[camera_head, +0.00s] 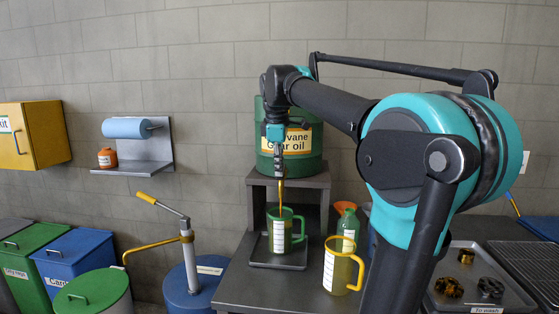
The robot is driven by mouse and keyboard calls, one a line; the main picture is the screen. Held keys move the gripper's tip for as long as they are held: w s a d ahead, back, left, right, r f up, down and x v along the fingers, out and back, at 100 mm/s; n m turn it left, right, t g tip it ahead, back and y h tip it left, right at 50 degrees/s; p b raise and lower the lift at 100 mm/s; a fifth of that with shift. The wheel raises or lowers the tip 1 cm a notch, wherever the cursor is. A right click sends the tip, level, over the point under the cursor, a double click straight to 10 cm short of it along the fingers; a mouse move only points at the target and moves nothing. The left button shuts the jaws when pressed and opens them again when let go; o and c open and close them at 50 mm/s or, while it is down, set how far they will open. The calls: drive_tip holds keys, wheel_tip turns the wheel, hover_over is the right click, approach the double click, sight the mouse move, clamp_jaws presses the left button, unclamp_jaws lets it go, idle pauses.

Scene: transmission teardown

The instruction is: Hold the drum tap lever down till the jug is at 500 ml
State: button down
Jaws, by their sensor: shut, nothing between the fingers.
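My gripper (278,150) points down in front of the drum, shut and empty, at the brass-coloured tap (281,184). The gripper and arm cover part of the label and the tap lever; I cannot make out whether the fingers touch the lever. An amber streak runs below the tap into the green jug (287,236), which looks like flowing oil. The jug stands upright on a dark tray (277,262), with a white scale strip. Its fill level is not readable.
A yellow-handled jug (342,268) and a green bottle (348,226) with an orange funnel stand right of the green jug. A blue drum (193,288) with a hand pump is at left. A metal tray (478,300) with parts lies right.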

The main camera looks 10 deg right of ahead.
drive_tip(key=shift+r, duration=1.2)
drive_tip(key=w+d+v, duration=0.1)
drive_tip(key=w+v, duration=0.1)
drive_tip(key=v, duration=1.1)
drive_tip(key=shift+a+r, duration=0.2)
drive_tip(key=shift+r, duration=0.05)
